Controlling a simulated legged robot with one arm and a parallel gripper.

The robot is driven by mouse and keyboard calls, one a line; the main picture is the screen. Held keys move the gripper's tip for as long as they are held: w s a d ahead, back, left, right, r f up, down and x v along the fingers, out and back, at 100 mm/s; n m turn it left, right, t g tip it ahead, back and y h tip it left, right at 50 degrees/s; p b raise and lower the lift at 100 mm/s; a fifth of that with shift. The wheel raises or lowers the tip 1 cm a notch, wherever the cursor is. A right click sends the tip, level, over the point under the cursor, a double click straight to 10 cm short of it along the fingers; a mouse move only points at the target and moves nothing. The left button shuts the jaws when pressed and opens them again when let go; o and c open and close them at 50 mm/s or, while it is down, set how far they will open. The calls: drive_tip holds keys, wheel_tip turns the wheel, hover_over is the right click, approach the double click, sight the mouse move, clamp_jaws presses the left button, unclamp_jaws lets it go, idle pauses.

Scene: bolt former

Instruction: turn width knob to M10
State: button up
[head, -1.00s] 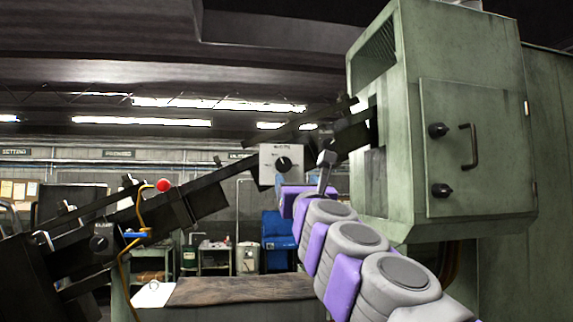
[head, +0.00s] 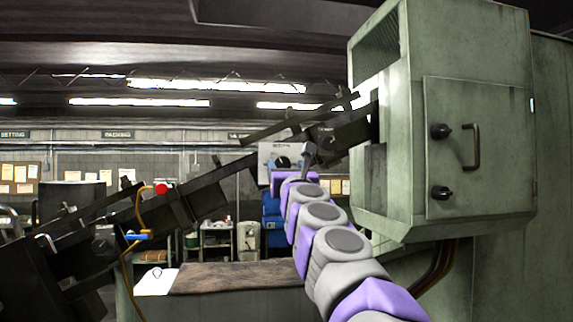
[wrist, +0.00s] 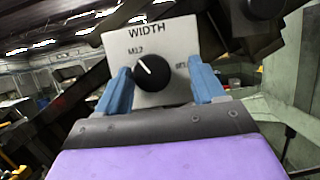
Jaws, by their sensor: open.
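The width knob (wrist: 153,72) is round and black with a white pointer line on a pale panel (wrist: 180,45) marked WIDTH. The pointer points up and left, toward the M12 mark. A second mark at the right is partly hidden by a finger. In the head view the knob (head: 283,162) shows just above the end of my arm. My gripper (wrist: 159,68) is open, with one blue finger on each side of the knob. I cannot tell whether the fingers touch it. In the head view my arm's end hides the panel's lower part.
A dark sloping rail (head: 210,190) runs up to the green machine housing (head: 385,200) at the right. Another dark knob (wrist: 265,8) sits close above and right of the panel in the wrist view. A red button (head: 161,189) is on the rail at the left.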

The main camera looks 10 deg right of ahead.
drive_tip(key=shift+a, duration=0.75)
drive_tip(key=shift+c, duration=1)
drive_tip(key=shift+d, duration=0.4)
drive_tip(key=c, duration=0.8)
drive_tip(key=shift+n+y, duration=0.4)
drive_tip(key=shift+n, duration=0.2)
drive_tip(key=shift+c, duration=0.2)
drive_tip(key=n+g+y+p, duration=0.1)
drive_tip(key=n+y+p, duration=0.1)
drive_tip(key=n, duration=0.3)
drive_tip(key=n+g+y+p, duration=0.1)
drive_tip(key=n+y+p, duration=0.1)
drive_tip(key=n, duration=0.3)
drive_tip(key=n+g+y+p, duration=0.1)
drive_tip(key=n+y+p, duration=0.1)
drive_tip(key=n, duration=0.3)
drive_tip(key=shift+w+d+p, duration=0.1)
drive_tip(key=shift+d+p, duration=0.25)
drive_tip(key=shift+p, duration=0.25)
drive_tip(key=shift+g, duration=0.3)
